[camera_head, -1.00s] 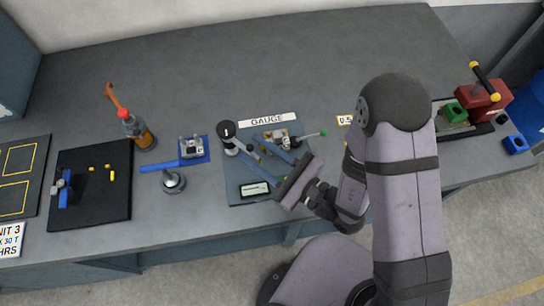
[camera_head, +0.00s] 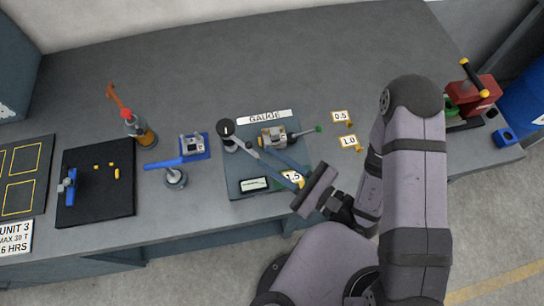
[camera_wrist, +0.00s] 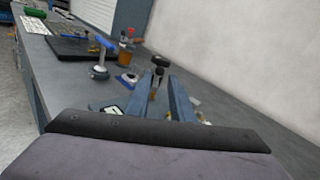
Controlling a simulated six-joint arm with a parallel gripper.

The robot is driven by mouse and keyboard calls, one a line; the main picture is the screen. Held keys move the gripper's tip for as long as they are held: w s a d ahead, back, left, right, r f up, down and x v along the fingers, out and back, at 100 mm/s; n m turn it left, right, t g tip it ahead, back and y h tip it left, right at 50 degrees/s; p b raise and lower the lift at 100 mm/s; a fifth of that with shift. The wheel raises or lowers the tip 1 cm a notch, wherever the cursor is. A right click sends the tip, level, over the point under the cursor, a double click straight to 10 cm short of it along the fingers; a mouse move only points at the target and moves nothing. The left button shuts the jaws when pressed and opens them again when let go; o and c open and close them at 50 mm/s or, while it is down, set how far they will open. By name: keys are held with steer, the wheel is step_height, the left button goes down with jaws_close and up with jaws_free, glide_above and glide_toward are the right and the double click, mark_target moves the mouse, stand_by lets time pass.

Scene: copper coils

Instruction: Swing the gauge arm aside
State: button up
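The gauge arm is a thin arm reaching from a post with a round black top (camera_head: 227,127) on the gauge plate (camera_head: 240,186). In the head view my gripper (camera_head: 262,150) points at the post from the lower right, its blue-grey fingers over the plate. The fingers are a small gap apart and cover part of the gauge arm. In the wrist view the black top (camera_wrist: 160,61) shows just beyond the fingertips, with a small yellowish part between the fingers. Whether the fingers touch the arm is not clear.
A metal block (camera_head: 272,136) with a green-tipped lever (camera_head: 318,129) sits close to the fingers. A small display (camera_head: 254,184) and a 1.5 tag (camera_head: 292,178) lie near. Tags 0.5 (camera_head: 340,116) and 1.0 (camera_head: 349,142) lie to the right. The bench behind is clear.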

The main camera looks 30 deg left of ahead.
steer(key=shift+w, duration=0.15)
jaws_close()
steer(key=w+n+g+b, duration=0.2)
steer(key=w+n+g, duration=0.1)
steer(key=n, duration=0.4)
steer(key=w+d+f+n+g+h+b, duration=0.1)
steer(key=w+n+g+b, duration=0.1)
steer(key=n+g, duration=0.4)
steer(key=w+d+f+n+g+h+b, duration=0.1)
steer(key=w+n+g, duration=0.3)
steer(key=n, duration=0.4)
steer(key=shift+w+n+g+b, duration=0.35)
steer(key=shift+w+b, duration=0.2)
steer(key=shift+b, duration=0.25)
steer(key=shift+w+d+f+n+h, duration=0.2)
steer(key=shift+w+d+n+h, duration=0.25)
steer(key=shift+n, duration=0.3)
steer(key=shift+p+x, duration=0.35)
steer(key=shift+x, duration=0.6)
steer(key=p+x, duration=0.3)
steer(key=x, duration=0.5)
steer(key=shift+s+p, duration=0.25)
steer(key=shift+p, duration=0.1)
